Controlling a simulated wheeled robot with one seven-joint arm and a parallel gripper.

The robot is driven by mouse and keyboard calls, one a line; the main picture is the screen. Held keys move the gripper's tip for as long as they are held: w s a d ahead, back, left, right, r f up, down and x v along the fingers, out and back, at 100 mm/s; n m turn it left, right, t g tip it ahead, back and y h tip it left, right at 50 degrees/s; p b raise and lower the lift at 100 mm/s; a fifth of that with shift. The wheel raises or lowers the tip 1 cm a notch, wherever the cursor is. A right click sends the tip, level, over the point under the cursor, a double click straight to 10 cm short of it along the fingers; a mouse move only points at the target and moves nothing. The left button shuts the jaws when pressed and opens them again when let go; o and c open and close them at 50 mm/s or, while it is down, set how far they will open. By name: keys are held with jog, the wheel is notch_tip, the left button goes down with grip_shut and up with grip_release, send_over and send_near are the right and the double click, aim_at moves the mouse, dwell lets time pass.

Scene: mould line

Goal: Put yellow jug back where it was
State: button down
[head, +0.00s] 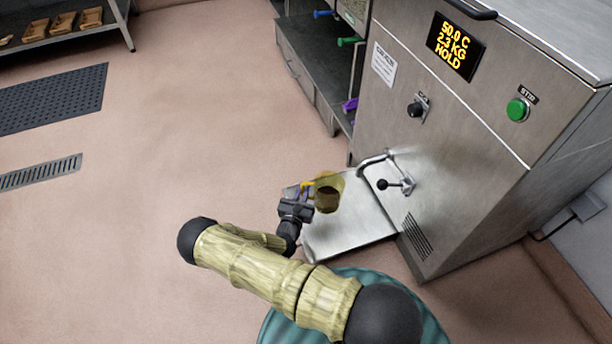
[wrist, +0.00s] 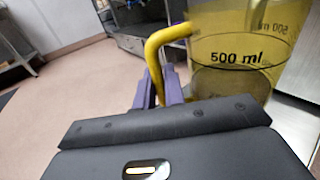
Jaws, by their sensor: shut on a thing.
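The yellow jug (head: 328,192) is see-through yellow and holds something dark brown. In the wrist view the jug (wrist: 232,55) shows a 500 ml mark, with the dark contents below it. My gripper (head: 306,192) is shut on the yellow handle (wrist: 156,62), with its purple fingers (wrist: 160,88) on either side. The jug looks upright, over or on the steel shelf (head: 345,235) at the machine's front, near the spout (head: 372,160). I cannot tell whether its base touches the shelf.
The steel machine (head: 450,130) stands right, with a display (head: 456,46) reading 50.0 C, 2.3 KG, HOLD. A black-knobbed lever (head: 390,184) is close beside the jug. A dark bench (head: 310,70) stands behind. A rack (head: 60,32) with brown moulds is far left. Open floor lies left.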

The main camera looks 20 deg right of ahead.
jog(key=w+a+r+n+t+y+p, duration=0.2)
jog(key=r+n+y, duration=0.4)
jog(key=r+y, duration=0.4)
notch_tip(320, 180, up, 4)
jog(key=shift+w+a+f+n+t+p, duration=0.15)
jog(key=shift+a+n+t+p, duration=0.4)
jog(key=shift+p, duration=0.7)
jog(key=shift+a, duration=0.15)
